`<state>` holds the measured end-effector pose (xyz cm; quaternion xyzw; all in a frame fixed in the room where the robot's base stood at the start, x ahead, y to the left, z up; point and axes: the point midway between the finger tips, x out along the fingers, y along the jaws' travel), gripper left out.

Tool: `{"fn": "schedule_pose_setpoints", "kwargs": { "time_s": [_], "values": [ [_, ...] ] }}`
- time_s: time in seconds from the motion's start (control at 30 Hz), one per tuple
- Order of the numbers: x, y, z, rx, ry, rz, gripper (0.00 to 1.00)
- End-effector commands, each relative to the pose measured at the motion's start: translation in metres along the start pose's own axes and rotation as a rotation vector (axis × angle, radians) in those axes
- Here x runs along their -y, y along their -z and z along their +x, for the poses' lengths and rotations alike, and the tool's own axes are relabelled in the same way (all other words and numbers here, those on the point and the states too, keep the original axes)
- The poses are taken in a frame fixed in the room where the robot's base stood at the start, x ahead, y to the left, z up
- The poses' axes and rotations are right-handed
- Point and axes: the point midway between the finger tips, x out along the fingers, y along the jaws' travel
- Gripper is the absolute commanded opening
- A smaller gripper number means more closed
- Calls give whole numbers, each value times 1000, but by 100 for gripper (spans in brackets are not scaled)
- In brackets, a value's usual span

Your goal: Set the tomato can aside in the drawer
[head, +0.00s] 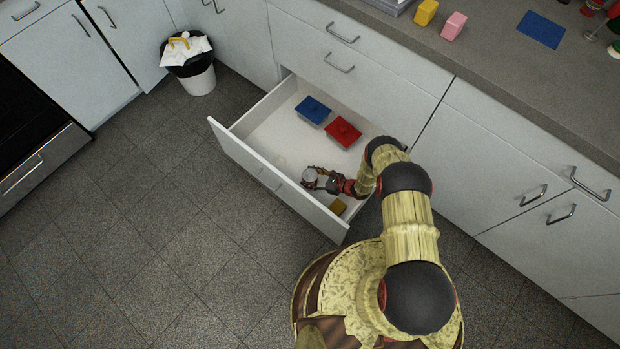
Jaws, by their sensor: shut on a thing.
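The drawer (255,125) is pulled open below the counter. My gripper (316,177) is inside the drawer's outline, near its front wall, and is shut on the tomato can (309,175). The can is small, with a pale grey lid facing up and a little red at its side. It appears upright. I cannot tell whether its base touches the drawer floor. My forearm reaches over the drawer's right side.
A blue lidded box (313,109) and a red lidded box (343,132) lie at the drawer's back. A yellow block (338,206) lies in the front right corner. The drawer's left part is bare. A waste bin (198,80) stands left on the floor.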

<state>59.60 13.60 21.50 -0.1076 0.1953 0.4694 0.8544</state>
Motion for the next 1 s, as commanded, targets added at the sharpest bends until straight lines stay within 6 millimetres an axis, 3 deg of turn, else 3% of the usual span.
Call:
{"fn": "schedule_pose_setpoints", "kwargs": {
  "time_s": [0.17, 0.2, 0.5, 0.87, 1.0],
  "values": [
    [0, 1, 1, 1, 0, -1, 12],
    [0, 2, 1, 0, 0, 0, 53],
    [0, 2, 1, 0, 0, 0, 70],
    [0, 0, 0, 0, 0, 0, 71],
    [0, -2, -17, -1, 1, 1, 71]
  ]
}}
